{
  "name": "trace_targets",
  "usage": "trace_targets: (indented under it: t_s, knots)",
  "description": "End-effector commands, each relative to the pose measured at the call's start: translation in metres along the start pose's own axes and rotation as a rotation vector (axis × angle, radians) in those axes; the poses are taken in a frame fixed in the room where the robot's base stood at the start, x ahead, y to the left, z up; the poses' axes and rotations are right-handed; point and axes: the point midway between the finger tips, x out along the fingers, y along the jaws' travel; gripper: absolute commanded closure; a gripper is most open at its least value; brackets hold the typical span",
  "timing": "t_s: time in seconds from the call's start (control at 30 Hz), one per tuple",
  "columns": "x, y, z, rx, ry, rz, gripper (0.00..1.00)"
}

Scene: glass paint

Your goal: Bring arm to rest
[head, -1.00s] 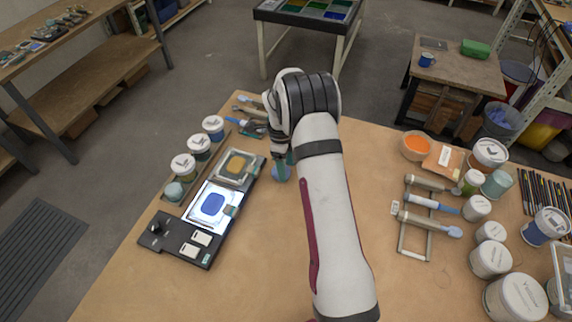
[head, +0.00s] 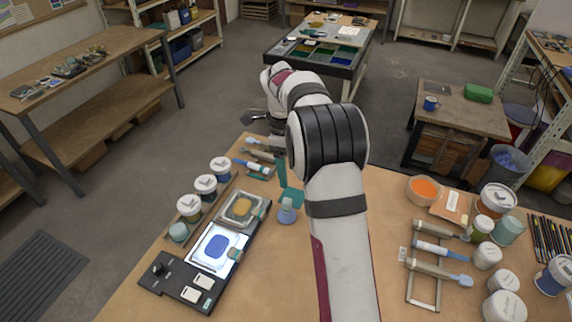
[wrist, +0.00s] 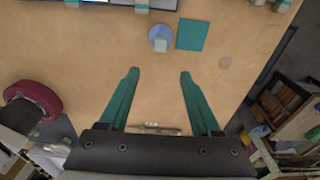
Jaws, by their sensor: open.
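My gripper (wrist: 160,75) shows in the wrist view with two teal fingers spread apart and nothing between them. In the head view my arm reaches away over the table (head: 390,205), and its bent links hide most of the gripper; a teal finger (head: 281,172) shows below. A small blue round piece with a pale top (head: 287,213) stands on the table beside a flat teal square (head: 292,195). Both show beyond the fingertips in the wrist view, the round piece (wrist: 159,36) left of the square (wrist: 192,34), apart from the fingers.
Brushes on a rack (head: 437,270), an orange bowl (head: 422,189) and jars fill the right. The table between is mostly clear.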

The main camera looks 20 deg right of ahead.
Motion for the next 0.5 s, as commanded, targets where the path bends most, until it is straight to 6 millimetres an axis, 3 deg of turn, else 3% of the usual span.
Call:
trace_targets:
  t_s: [0.17, 0.27, 0.37, 0.4, 0.5]
  knots:
    - [-0.006, 0.002, 0.000, -0.011, -0.001, 0.001, 0.35]
    - [-0.027, 0.028, -0.004, -0.156, -0.018, 0.004, 0.35]
    - [-0.063, 0.095, -0.020, -0.508, -0.062, 0.008, 0.35]
    - [-0.074, 0.129, -0.031, -0.683, -0.084, 0.008, 0.35]
    - [-0.083, 0.214, -0.064, -1.113, -0.141, -0.008, 0.35]
